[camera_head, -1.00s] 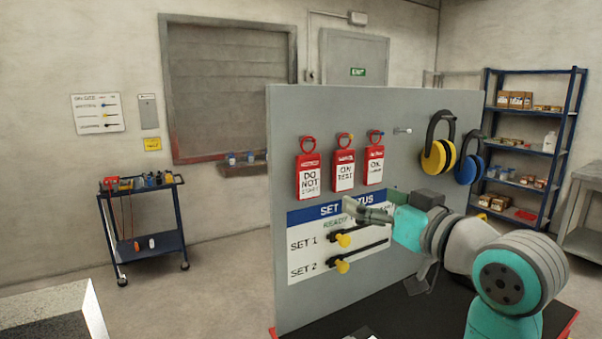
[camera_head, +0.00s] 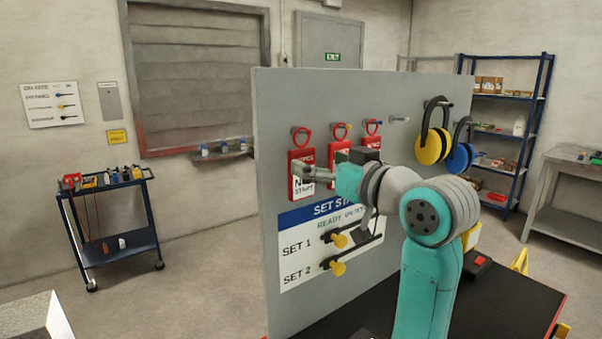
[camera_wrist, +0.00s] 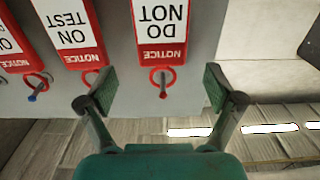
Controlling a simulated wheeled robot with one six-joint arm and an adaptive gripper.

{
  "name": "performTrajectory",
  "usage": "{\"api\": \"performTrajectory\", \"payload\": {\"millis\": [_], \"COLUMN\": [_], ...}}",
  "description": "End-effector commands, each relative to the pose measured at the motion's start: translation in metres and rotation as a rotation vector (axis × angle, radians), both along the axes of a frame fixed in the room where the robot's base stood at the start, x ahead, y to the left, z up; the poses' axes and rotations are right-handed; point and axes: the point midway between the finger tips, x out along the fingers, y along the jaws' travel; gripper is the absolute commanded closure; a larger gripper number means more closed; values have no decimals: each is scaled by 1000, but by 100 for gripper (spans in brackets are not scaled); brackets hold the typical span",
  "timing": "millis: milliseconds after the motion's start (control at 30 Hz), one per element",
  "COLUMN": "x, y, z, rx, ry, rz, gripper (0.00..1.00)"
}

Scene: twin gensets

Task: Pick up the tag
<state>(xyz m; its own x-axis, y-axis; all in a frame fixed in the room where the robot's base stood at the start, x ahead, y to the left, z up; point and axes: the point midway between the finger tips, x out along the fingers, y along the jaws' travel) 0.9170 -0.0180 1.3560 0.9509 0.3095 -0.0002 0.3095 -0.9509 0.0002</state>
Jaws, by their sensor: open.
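Three red-and-white tags hang by red rings on the grey board. The left one reads DO NOT START (camera_head: 300,155), and it also shows in the wrist view (camera_wrist: 162,22). The ON TEST tag (camera_head: 339,153) hangs to its right; it also shows in the wrist view (camera_wrist: 70,22). A third tag (camera_head: 373,141) hangs further right, partly hidden by my arm. My gripper (camera_head: 305,173) is in front of the DO NOT START tag. In the wrist view my gripper (camera_wrist: 160,82) is open and empty, its fingers on either side of that tag's notice end and ring.
The board (camera_head: 264,240) has a status panel with yellow knobs (camera_head: 338,268) below the tags. A tool cart (camera_head: 108,215) stands at the left, with open floor between.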

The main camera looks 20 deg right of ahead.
Motion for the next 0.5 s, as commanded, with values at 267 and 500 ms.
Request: {"api": "performTrajectory", "payload": {"millis": [267,500], "x": [27,49], "y": [12,19], "z": [3,3], "rx": [1,1], "ry": [1,0], "rz": [2,-1], "gripper": [8,8]}}
